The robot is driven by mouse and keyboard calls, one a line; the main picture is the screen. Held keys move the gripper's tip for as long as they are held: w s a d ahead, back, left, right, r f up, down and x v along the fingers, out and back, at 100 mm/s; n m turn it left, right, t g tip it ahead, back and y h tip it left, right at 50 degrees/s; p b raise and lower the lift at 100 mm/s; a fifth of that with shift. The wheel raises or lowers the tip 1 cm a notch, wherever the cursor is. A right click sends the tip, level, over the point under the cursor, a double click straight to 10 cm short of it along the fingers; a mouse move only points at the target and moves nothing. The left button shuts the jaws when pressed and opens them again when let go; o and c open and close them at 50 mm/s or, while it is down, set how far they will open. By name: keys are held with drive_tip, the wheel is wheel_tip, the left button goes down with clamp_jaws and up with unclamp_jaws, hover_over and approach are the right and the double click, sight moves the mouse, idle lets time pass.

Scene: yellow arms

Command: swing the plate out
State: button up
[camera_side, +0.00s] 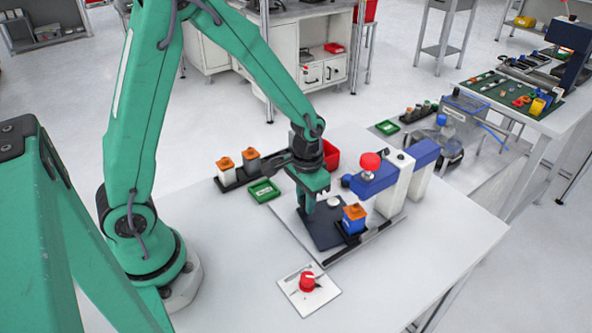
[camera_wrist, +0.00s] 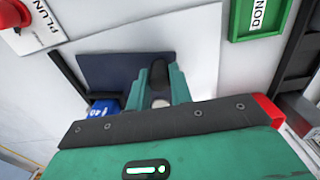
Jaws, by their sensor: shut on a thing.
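The dark blue plate (camera_side: 325,236) lies flat on a pale base beside the white and blue device (camera_side: 385,185). In the wrist view the plate (camera_wrist: 108,72) spreads left of my fingers. My gripper (camera_side: 309,207) points down at the plate's rear left part. In the wrist view my gripper (camera_wrist: 159,80) is shut on a dark rounded knob (camera_wrist: 158,72) that stands at the plate. The fingers hide how the knob joins the plate. A small pale round piece (camera_wrist: 160,103) shows between the fingers, nearer the camera.
A blue block with an orange top (camera_side: 354,218) stands in a black holder at the plate's right. A red knob (camera_side: 307,281) sits on a white card in front. A green tray (camera_side: 263,190) and a black rack (camera_side: 236,178) stand at left. The front right table is clear.

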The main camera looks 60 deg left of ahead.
drive_tip(key=shift+w+a, duration=0.1)
drive_tip(key=shift+a, duration=0.2)
idle(0.4)
drive_tip(key=shift+w+a, duration=0.3)
drive_tip(key=shift+a, duration=0.45)
drive_tip(key=shift+a, duration=0.15)
drive_tip(key=shift+w+a, duration=0.55)
drive_tip(key=shift+a, duration=0.1)
drive_tip(key=shift+w+a, duration=0.1)
drive_tip(key=shift+w, duration=0.1)
idle(0.4)
drive_tip(key=shift+w+a, duration=0.5)
drive_tip(key=shift+w, duration=0.15)
